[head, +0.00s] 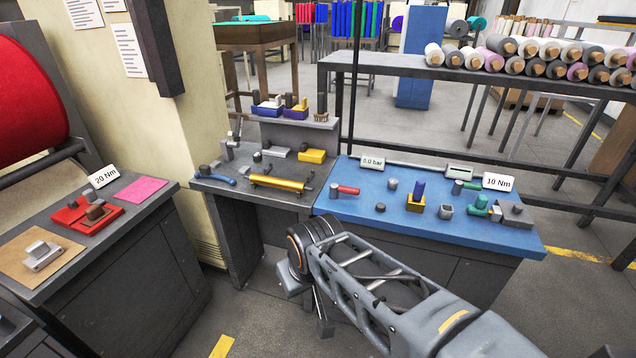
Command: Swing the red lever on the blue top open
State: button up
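The blue top (390,220) is the work surface of a grey cabinet right of centre. The red lever (348,190) is near its left back part. Its short red handle points right from a dark grey round body (335,190), lying roughly along the top's back edge. My gripper (307,302) hangs in front of the benches, below and left of the lever and well apart from it. It is seen from behind, partly hidden by my wrist, and I cannot tell how far its fingers are apart. I see nothing held in it.
On the blue top stand a yellow block with a blue peg (416,197), green-handled fittings (479,205), grey knobs and a "0.0 bar" sign (373,162). A grey bench (215,180) with a yellow roller adjoins left. A dark upright post (354,80) rises behind the blue top.

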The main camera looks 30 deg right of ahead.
aim_at(335, 188)
jog(key=z, duration=0.1)
jog(key=i, duration=1.05)
jog(key=z, duration=0.6)
